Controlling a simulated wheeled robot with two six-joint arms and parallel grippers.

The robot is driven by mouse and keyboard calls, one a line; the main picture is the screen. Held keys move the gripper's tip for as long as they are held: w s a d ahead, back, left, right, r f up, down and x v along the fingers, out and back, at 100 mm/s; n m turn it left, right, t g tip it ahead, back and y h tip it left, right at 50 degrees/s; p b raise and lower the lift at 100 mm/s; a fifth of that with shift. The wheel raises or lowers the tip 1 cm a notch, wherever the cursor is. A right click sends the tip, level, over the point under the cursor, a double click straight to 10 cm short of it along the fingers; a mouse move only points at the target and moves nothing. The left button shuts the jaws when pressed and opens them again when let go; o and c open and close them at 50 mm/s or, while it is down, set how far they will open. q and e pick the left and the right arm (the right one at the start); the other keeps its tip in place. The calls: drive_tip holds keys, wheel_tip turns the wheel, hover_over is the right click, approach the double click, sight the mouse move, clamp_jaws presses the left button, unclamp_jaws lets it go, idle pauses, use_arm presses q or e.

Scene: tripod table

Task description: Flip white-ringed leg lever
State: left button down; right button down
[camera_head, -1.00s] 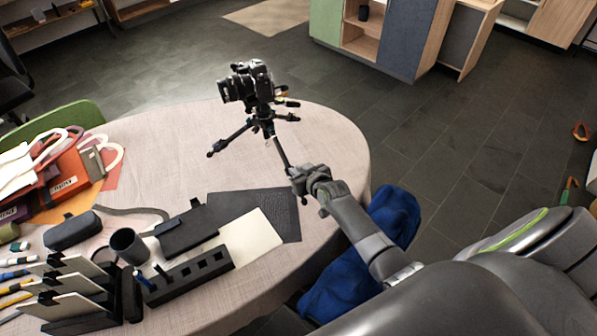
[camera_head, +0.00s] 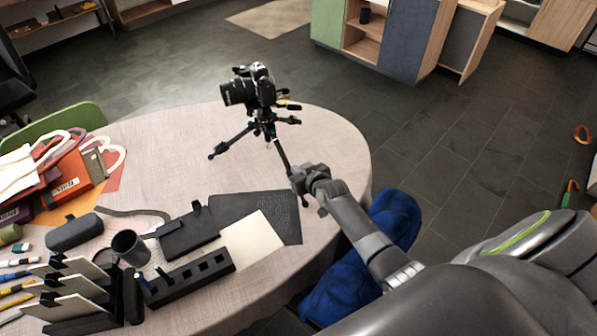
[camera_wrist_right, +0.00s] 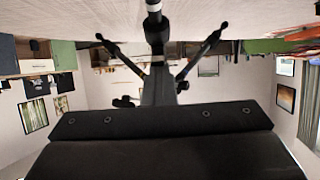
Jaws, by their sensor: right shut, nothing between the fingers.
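A black camera (camera_head: 250,88) sits on a small black tripod (camera_head: 264,128) with spread legs on the round table. One tripod leg (camera_head: 281,155) runs toward my right gripper (camera_head: 299,184). That gripper is shut and empty, at the low end of this leg; I cannot tell whether it touches. In the right wrist view the picture is upside down, with the tripod legs (camera_wrist_right: 202,54) beyond the gripper's dark body. A pale ring (camera_wrist_right: 153,7) shows on the near leg at the top edge. The lever is too small to make out. My left gripper is out of view.
A black mat (camera_head: 262,205), a cream sheet (camera_head: 255,240), a black slotted holder (camera_head: 190,278) and a dark cup (camera_head: 130,248) lie left of my right arm. Bags (camera_head: 65,180) cover the far left. The table around the tripod's left foot is clear.

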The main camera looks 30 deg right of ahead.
drive_tip(key=shift+w+r, duration=0.1)
drive_tip(key=shift+w, duration=0.15)
idle(0.4)
drive_tip(key=c, duration=1.9)
unclamp_jaws()
drive_tip(key=shift+s+r, duration=0.1)
drive_tip(key=shift+s+r+p, duration=0.35)
drive_tip(key=shift+r+p, duration=0.25)
drive_tip(key=shift+p, duration=0.3)
drive_tip(key=s+r+p, duration=0.1)
drive_tip(key=p, duration=0.1)
drive_tip(key=s+r+p, duration=0.1)
drive_tip(key=r+p, duration=0.1)
drive_tip(key=shift+s+d+r, duration=0.15)
drive_tip(key=shift+s+r, duration=0.1)
drive_tip(key=shift+s, duration=0.1)
